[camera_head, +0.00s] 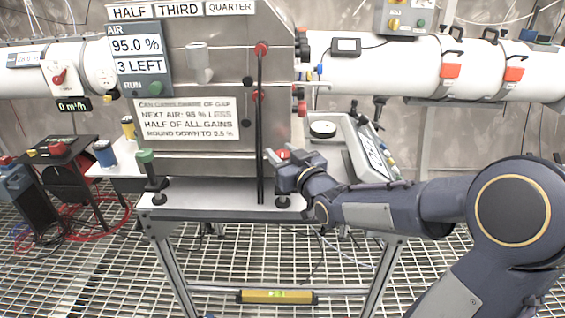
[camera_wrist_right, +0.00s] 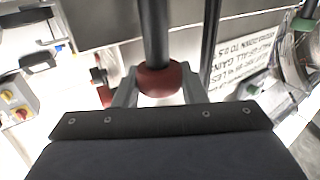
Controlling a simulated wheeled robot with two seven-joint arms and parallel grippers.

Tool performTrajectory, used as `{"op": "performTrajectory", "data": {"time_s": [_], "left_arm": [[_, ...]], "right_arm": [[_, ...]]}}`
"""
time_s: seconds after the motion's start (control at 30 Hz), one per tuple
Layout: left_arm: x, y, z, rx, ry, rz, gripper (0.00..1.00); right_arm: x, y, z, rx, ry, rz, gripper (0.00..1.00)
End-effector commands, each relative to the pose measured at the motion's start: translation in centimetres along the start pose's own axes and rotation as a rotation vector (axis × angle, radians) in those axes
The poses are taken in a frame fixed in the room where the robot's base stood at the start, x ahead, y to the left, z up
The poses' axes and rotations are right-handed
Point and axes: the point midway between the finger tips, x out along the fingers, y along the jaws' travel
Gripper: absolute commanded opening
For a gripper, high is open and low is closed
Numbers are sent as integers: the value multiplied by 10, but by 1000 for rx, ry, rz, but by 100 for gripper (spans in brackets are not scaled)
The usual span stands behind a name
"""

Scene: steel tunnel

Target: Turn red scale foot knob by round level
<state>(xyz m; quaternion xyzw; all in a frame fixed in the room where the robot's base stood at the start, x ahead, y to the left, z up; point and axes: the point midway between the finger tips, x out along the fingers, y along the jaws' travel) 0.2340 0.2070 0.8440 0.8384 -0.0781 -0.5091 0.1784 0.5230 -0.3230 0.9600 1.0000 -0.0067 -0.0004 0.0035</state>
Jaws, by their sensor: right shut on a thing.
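The red foot knob (camera_head: 283,154) is at the right front corner of the steel cabinet, on a black foot post. My right gripper (camera_head: 285,166) reaches it from the right. In the right wrist view the red knob (camera_wrist_right: 160,79) sits between the two fingers, which are shut on it, with a dark post running through it. A round dark-rimmed disc with a pale green face (camera_head: 322,130) lies right of the cabinet; I cannot tell if it is the round level. A yellow bar level (camera_head: 276,296) with a green vial lies on the lower frame bar. My left gripper is not in view.
A green foot knob (camera_head: 146,155) stands at the cabinet's left front corner. Two thin black vertical rods (camera_head: 260,130) stand close left of my right gripper. A tilted panel (camera_head: 366,150) is to the right. The white bench top (camera_head: 215,196) has a narrow free front strip.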

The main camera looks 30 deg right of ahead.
Motion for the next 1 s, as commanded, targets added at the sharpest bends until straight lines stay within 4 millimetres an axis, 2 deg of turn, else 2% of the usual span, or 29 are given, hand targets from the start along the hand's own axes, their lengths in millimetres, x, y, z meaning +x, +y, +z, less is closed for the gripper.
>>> {"op": "performTrajectory", "data": {"time_s": [0.03,0.27,0.63,0.97,1.0], "left_arm": [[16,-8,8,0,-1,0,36],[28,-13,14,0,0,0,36],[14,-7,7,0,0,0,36],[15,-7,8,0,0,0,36],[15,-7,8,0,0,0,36]], "right_arm": [[0,0,4,-2,18,26,15],[0,-1,-3,6,19,126,15],[0,-2,-6,9,10,289,15],[-1,0,-4,4,9,305,15],[-1,0,-4,4,9,305,39]]}}
